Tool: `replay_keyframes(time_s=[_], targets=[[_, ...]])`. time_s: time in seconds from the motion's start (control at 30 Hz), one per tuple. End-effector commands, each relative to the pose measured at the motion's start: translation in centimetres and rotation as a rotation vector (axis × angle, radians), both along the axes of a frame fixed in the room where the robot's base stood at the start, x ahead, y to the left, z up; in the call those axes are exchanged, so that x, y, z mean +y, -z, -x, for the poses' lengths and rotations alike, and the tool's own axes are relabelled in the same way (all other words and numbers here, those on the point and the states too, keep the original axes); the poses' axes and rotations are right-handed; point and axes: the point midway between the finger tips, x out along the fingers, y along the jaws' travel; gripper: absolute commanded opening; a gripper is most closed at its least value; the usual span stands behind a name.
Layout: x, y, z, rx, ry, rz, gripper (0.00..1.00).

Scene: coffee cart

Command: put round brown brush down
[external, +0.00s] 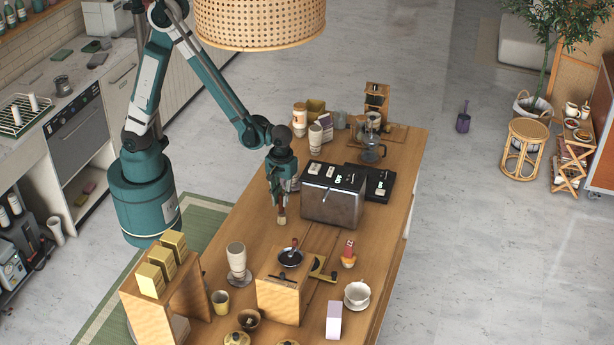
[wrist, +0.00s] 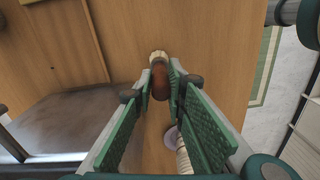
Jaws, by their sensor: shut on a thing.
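The round brown brush (wrist: 160,80) has a brown handle and a pale bristle end. In the wrist view it sits between the two green finger pads of my gripper (wrist: 161,90), with the bristle end pointing away from the camera. In the external view the brush (external: 281,214) hangs upright, bristles down, below my gripper (external: 279,190). My gripper is shut on it. The bristle end is close to the wooden table top (external: 235,215); I cannot tell whether it touches.
A dark metal toaster-like machine (external: 332,203) stands just right of my gripper. A ribbed cup on a saucer (external: 238,262), a wooden grinder (external: 279,295) and a white cup (external: 357,294) stand nearer the front. Containers (external: 315,138) stand behind. Bare table lies around the brush.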

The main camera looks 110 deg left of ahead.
Motion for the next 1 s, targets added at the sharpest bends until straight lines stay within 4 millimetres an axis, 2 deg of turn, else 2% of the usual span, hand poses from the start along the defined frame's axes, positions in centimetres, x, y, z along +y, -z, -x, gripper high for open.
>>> replay_keyframes(time_s=[0.43, 0.47, 0.53, 1.0], targets=[[-0.01, 0.42, 0.02, 0.000, 0.000, 0.000, 0.00], [0.00, 0.34, 0.02, 0.000, 0.000, 0.000, 0.18], [0.00, 0.30, 0.02, 0.000, 0.000, 0.000, 0.28], [-0.01, 0.10, 0.02, 0.000, 0.000, 0.000, 0.29]])
